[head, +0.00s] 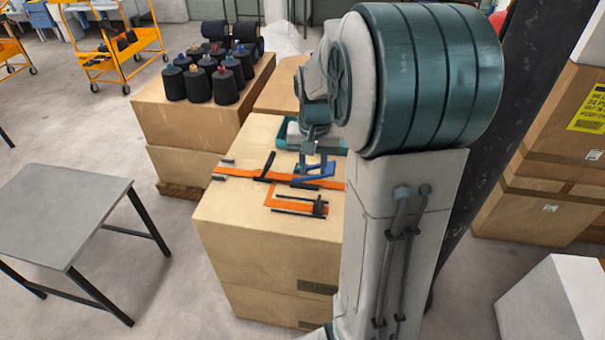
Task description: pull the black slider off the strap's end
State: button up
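An orange strap (240,173) lies flat across the top of a large cardboard box (262,245). A black bar-like piece (266,166) lies across this strap, and small dark pieces (219,177) sit at its left end. A second orange piece (284,201), bent at a corner, lies nearer the front, with black bars and a small black block (318,208) on it. I cannot tell which black part is the slider. My gripper (314,172), with blue fingers, is over the right part of the first strap. Its finger opening and any contact are too small to tell.
A teal tray (283,141) sits behind the strap. Several black thread cones (225,88) stand on boxes at back left. A grey table (60,208) stands at left, with open floor between. Cardboard boxes (545,150) and a white box (548,305) are at right. My arm hides the box's right side.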

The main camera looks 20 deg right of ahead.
aim_at(318, 199)
jog(key=shift+m+g, duration=0.3)
jog(key=shift+m, duration=0.3)
jog(key=w+d+f, duration=0.1)
jog(key=f, duration=0.4)
jog(key=w+d+f, duration=0.1)
jog(key=f, duration=0.5)
jog(key=w+d+f+p, duration=0.1)
jog(key=f, duration=0.4)
jog(key=shift+d+f, duration=0.25)
jog(key=shift+d, duration=0.05)
grip_shut()
